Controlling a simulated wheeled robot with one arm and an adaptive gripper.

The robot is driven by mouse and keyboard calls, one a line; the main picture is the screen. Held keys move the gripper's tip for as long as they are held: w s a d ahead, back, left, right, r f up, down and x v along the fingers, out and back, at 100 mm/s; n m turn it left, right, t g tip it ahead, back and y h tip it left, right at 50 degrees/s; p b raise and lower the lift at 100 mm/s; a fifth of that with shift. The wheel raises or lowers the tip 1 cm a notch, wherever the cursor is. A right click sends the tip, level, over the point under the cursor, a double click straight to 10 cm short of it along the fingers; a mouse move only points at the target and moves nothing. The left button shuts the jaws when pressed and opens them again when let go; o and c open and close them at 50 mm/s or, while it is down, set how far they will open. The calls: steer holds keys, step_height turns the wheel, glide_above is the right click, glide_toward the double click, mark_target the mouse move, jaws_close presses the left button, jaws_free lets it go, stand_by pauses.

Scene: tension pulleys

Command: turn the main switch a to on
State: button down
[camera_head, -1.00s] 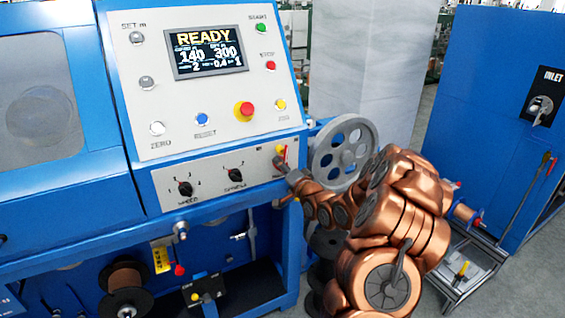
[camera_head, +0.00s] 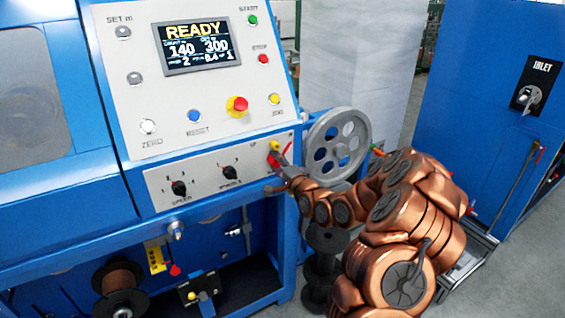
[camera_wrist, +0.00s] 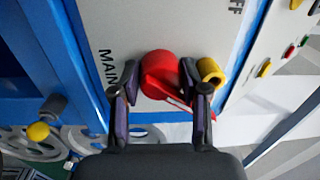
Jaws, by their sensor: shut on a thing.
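The main switch, a red knob (camera_wrist: 160,75) with a flat red handle, sits on the grey panel beside the lettering MAIN. In the head view its red part (camera_head: 287,149) shows at the panel's right end, slanting up to the right. My gripper (camera_wrist: 158,82) has its dark fingers on either side of the red knob and is shut on it. In the head view my gripper (camera_head: 279,167) is at the switch and hides part of it. A yellow cylindrical piece (camera_wrist: 209,71) is just right of the right finger. The lettering FF shows at the top edge of the wrist view.
Two black selector knobs (camera_head: 179,188) are left on the same panel. Above, the control panel has buttons, a red emergency stop (camera_head: 238,106) and a display (camera_head: 198,42) reading READY. A grey handwheel (camera_head: 338,144) stands close right of the switch. A blue INLET cabinet (camera_head: 480,80) is at right.

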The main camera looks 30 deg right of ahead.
steer(key=shift+d+r, duration=0.15)
steer(key=shift+d, duration=0.05)
steer(key=c, duration=0.6)
jaws_free()
steer(key=shift+s+a, duration=0.1)
steer(key=shift+s+f, duration=0.2)
steer(key=shift+s, duration=0.4)
steer(key=s, duration=0.6)
steer(key=shift+s+d+f, duration=0.15)
steer(key=shift+s+d, duration=0.1)
steer(key=shift+d, duration=0.05)
